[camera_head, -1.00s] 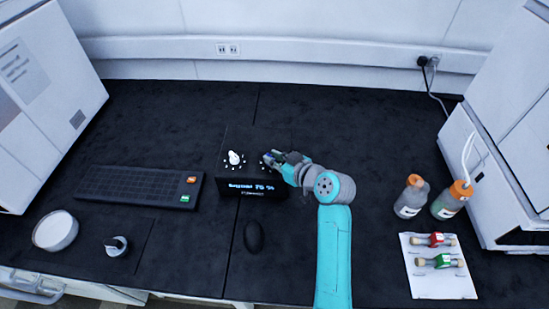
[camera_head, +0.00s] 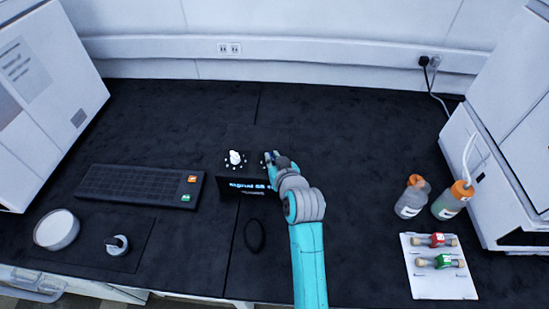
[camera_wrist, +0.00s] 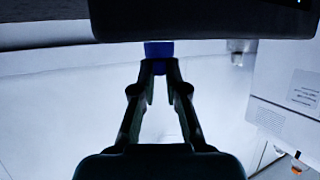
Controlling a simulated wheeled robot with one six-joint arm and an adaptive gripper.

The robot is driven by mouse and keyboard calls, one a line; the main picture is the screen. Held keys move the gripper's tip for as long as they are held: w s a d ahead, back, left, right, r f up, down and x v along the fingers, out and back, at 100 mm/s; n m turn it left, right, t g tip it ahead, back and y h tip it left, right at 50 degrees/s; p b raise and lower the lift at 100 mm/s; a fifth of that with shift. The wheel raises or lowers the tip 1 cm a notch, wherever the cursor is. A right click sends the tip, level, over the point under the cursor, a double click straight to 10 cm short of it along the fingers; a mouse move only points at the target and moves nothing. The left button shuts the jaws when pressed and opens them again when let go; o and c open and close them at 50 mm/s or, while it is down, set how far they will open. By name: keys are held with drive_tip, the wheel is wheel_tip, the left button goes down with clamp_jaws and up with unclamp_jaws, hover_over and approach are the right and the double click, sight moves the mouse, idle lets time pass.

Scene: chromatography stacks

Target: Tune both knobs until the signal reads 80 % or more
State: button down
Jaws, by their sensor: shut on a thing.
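A black tuning box (camera_head: 230,187) stands mid-bench, with a lit display on its front and two knobs on its top. The display says "Signal" and a number that looks like 68, blurred and partly covered by my arm. The left knob, white (camera_head: 235,157), stands free inside a ring of white dots. My gripper (camera_head: 270,158) is at the right knob, which it mostly hides in the head view. In the wrist view the fingertips (camera_wrist: 160,68) are shut on this blue knob (camera_wrist: 158,49), just beside the dark box.
A keyboard (camera_head: 130,186) lies left of the box, and a dark mouse (camera_head: 254,236) lies in front. Bottles (camera_head: 411,197) and a white tray (camera_head: 440,285) with red and green columns are at the right. The bench behind the box is clear.

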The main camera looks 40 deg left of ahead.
drive_tip(key=shift+s+a+m+t+h, duration=0.15)
drive_tip(key=shift+m+t+h, duration=0.75)
drive_tip(key=shift+m, duration=0.15)
drive_tip(key=shift+s+a+m+t+h, duration=0.1)
drive_tip(key=shift+m+t+h, duration=0.75)
drive_tip(key=shift+m, duration=0.2)
drive_tip(key=shift+h, duration=0.25)
drive_tip(key=c, duration=1.2)
unclamp_jaws()
drive_tip(key=v, duration=1.2)
drive_tip(key=shift+d+f, duration=0.1)
